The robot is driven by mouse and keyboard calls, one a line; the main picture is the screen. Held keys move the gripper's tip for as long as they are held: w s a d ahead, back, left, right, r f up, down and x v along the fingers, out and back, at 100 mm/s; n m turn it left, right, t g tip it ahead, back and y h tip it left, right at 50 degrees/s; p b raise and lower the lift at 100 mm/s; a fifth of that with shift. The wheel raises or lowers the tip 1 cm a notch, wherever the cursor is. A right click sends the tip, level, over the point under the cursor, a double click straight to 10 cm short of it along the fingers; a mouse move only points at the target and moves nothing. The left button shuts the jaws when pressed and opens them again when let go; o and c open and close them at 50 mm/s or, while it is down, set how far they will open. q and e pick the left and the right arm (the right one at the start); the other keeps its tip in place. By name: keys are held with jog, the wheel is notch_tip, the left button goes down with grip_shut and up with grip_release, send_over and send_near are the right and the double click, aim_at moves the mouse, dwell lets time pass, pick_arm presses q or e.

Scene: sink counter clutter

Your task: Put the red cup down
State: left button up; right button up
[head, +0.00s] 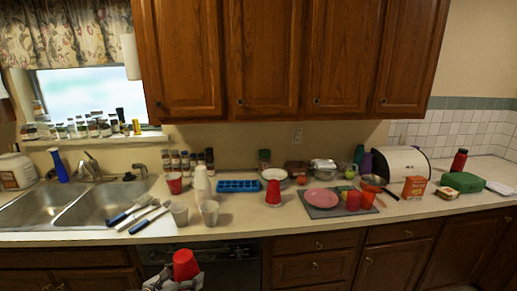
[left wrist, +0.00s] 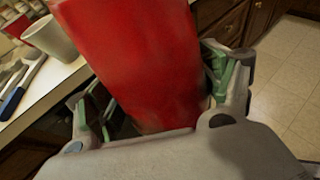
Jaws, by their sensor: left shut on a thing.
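My left gripper (head: 172,279) is shut on a red cup (head: 186,264), low in the head view, in front of the dark dishwasher front and below the counter edge. In the left wrist view the red cup (left wrist: 135,60) fills the middle, between the two fingers of my left gripper (left wrist: 160,100). The cup is tilted in that view. Another red cup (head: 174,183) stands on the counter by the spice jars, and one more red cup (head: 273,192) stands near a white bowl. My right gripper is not in view.
The counter (head: 245,220) has bare room along its front edge, right of the white cups (head: 209,212). Blue-handled utensils (head: 150,215) lie by the sink (head: 104,203). A blue ice tray (head: 239,186) sits behind. A grey mat (head: 318,211) holds a pink plate (head: 320,197).

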pick_arm(q)
jog(key=shift+s+a+f+n+t+y, duration=0.15)
jog(key=shift+s+a+f+n+y, duration=0.1)
jog(key=shift+s+a+n+y, duration=0.35)
jog(key=shift+s+a+f+n+t+y, duration=0.15)
jog(key=shift+s+a+f+n+y, duration=0.2)
jog(key=shift+s, duration=0.35)
jog(key=shift+s+a+f+n+t+y, duration=0.1)
jog(key=shift+s+a+f+n+y, duration=0.1)
jog(key=shift+s+a+n+y, duration=0.4)
jog(key=shift+s+a+f+n+t+y, duration=0.15)
jog(key=shift+s+a+f+y, duration=0.2)
jog(key=shift+s, duration=0.6)
jog(key=shift+s+a+f+n+t+y, duration=0.1)
jog(key=shift+s+a+n+y, duration=0.3)
jog(key=shift+s+a+y, duration=0.25)
jog(key=shift+n+y, duration=0.45)
jog(key=shift+n, duration=0.05)
jog(key=shift+s+d, duration=0.1)
jog(key=shift+d, duration=3.4)
jog(key=shift+r, duration=0.15)
